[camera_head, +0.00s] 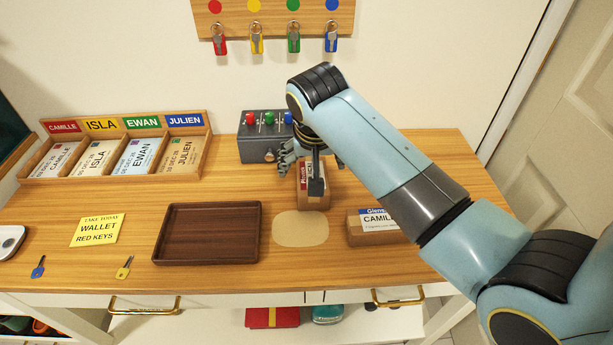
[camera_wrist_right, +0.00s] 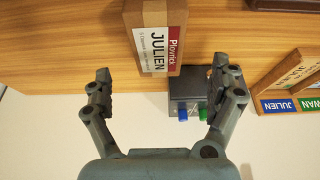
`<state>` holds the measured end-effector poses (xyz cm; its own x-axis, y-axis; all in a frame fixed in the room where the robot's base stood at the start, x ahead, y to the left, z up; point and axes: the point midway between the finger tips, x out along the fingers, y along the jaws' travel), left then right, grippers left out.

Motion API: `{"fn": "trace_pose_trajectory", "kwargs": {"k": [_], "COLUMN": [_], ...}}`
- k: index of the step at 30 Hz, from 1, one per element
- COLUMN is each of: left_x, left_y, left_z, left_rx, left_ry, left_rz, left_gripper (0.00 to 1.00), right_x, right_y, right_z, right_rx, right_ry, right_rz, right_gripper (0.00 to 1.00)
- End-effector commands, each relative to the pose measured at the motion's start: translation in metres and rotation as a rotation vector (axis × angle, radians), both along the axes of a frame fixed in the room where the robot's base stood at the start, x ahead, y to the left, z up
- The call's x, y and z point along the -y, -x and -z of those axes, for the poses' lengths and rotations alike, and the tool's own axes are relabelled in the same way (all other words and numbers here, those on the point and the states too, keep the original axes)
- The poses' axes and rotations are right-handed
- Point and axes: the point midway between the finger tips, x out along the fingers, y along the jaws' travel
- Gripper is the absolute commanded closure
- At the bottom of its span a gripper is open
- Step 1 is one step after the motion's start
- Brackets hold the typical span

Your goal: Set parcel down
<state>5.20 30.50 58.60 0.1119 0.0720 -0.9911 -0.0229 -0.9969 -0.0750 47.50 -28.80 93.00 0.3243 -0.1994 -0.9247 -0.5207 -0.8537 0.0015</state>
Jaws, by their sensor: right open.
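A brown parcel with a red-and-white label reading JULIEN (camera_head: 313,201) stands on the wooden table, just behind a tan oval patch (camera_head: 300,229). My right gripper (camera_head: 312,172) is over the parcel's far part and hides some of it. In the right wrist view the gripper (camera_wrist_right: 167,82) is wide open, and the parcel (camera_wrist_right: 152,40) lies at the level of its fingertips, with gaps on both sides. A second parcel labelled CAMILLE (camera_head: 376,226) lies to the right, partly behind my arm. My left gripper is not in view.
A grey box with coloured knobs (camera_head: 258,150) stands close behind the gripper. An empty brown tray (camera_head: 207,260) lies left of the patch. Name-labelled slots (camera_head: 60,175) stand at the back left. A yellow note (camera_head: 97,230) and two keys lie at the front left.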

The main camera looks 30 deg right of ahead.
Motion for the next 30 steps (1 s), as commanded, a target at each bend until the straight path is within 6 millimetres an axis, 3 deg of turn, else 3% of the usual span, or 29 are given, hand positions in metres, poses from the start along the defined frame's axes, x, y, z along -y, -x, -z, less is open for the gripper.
{"fn": "trace_pose_trajectory", "kwargs": {"k": [3, 7, 18, 26, 30], "left_x": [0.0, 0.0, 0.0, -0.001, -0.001], "left_y": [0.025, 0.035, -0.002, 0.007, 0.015], "left_z": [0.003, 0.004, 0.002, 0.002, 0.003], "left_rx": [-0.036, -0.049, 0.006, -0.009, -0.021], "left_ry": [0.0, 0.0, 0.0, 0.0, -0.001], "left_rz": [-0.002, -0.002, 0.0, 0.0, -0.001], "left_gripper": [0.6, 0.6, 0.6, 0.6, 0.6], "right_x": [0.004, 0.006, 0.015, 0.016, 0.016], "right_y": [-0.006, -0.009, -0.02, -0.022, -0.021], "right_z": [0.017, 0.025, 0.071, 0.073, 0.073], "right_rx": [-0.002, 0.0, -0.001, 0.001, 0.0], "right_ry": [0.001, 0.0, 0.0, 0.0, 0.0], "right_rz": [-0.001, -0.001, -0.001, -0.001, -0.001], "right_gripper": [0.08, 0.08, 0.08, 0.08, 0.26]}}
